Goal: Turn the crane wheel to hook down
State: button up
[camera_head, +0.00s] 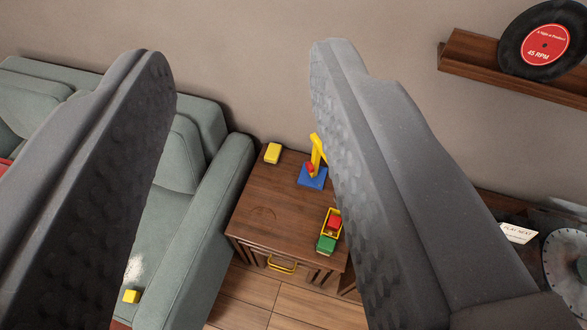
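A small toy crane with a blue base (312,178) and a yellow post and arm (317,150) stands at the back right of a wooden side table (262,214). A small red part (309,168) shows low on the crane; I cannot tell whether it is the wheel. The hook is not clear at this distance. My gripper (238,55) is open and empty, its two grey fingers wide apart in the foreground. The crane shows between them, close to the right finger's inner edge in the picture, and it looks well beyond the fingertips.
A toy truck (329,230) in green, yellow and red and a yellow block (272,153) are on the table. A green sofa (215,190) stands left, with a yellow cube (131,297). A wall shelf (480,62) holds a record (560,55). A turntable (565,262) is at right.

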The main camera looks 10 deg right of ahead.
aim_at(309, 167)
jog(key=i, duration=1)
